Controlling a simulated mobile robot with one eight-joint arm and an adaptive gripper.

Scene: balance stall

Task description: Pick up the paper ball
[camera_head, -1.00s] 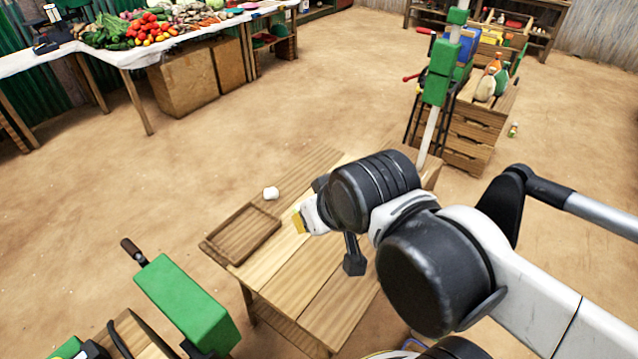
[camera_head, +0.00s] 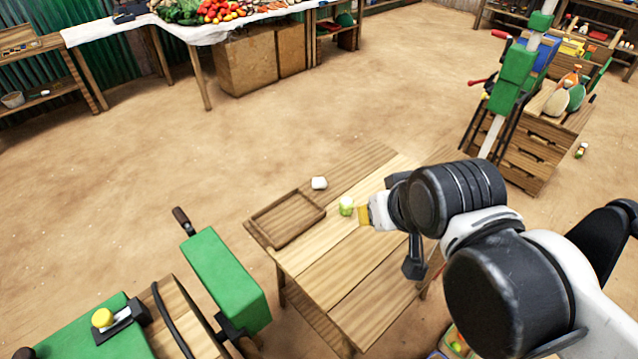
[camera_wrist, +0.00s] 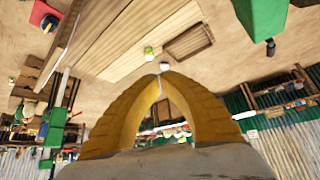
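The paper ball, a small white lump (camera_head: 319,183), rests on the far side of the wooden table, near the tray's corner. In the wrist view it shows as a white spot (camera_wrist: 164,66) just beyond my fingertips. My gripper (camera_head: 363,215) is over the table, to the right of the ball and apart from it. In the wrist view its yellow fingers (camera_wrist: 160,76) meet at their tips with nothing visible between them. The gripper is shut and empty.
A green-and-white small item (camera_head: 346,206) stands between the ball and my gripper. A shallow wooden tray (camera_head: 262,222) lies at the table's left end. A green balance post (camera_head: 515,68) rises behind my arm. A green machine (camera_head: 225,278) stands front left.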

